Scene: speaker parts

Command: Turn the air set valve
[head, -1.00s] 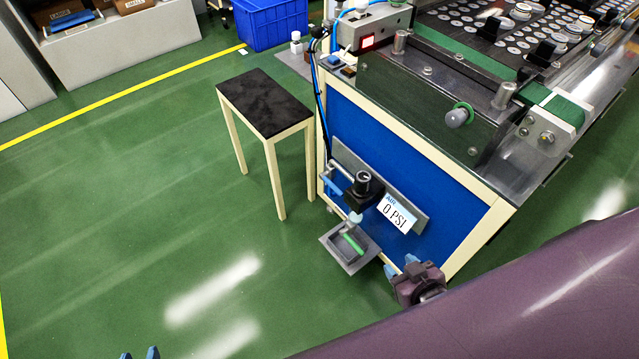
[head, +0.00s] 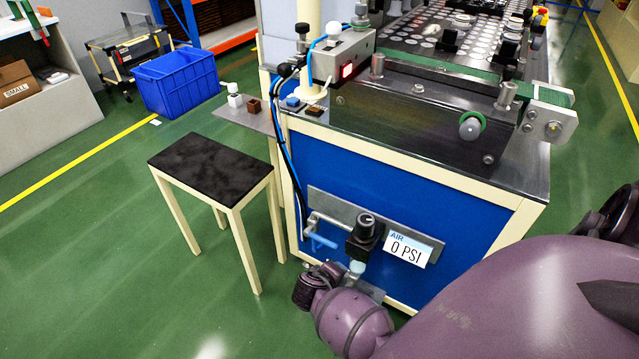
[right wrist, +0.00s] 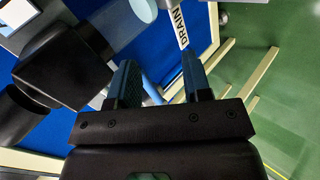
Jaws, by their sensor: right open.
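The air unit on the blue machine panel has a black regulator knob (head: 366,224), a blue valve handle (head: 319,239) to its left and a sign (head: 408,249) reading "AIR 0 PSI". My right arm reaches in from the right in the head view, its wrist just below the air unit; its fingertips are hard to make out there. In the right wrist view my right gripper (right wrist: 158,60) is open, with two blue fingers. Part of the blue handle (right wrist: 151,90) shows between them; contact cannot be told. My left gripper is out of view.
A small black-topped table (head: 212,163) stands left of the machine. A blue crate (head: 177,82) is on the floor behind it. A metal shelf (head: 250,113) juts from the machine's left side. A "DRAIN" label (right wrist: 180,20) shows near the fingers.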

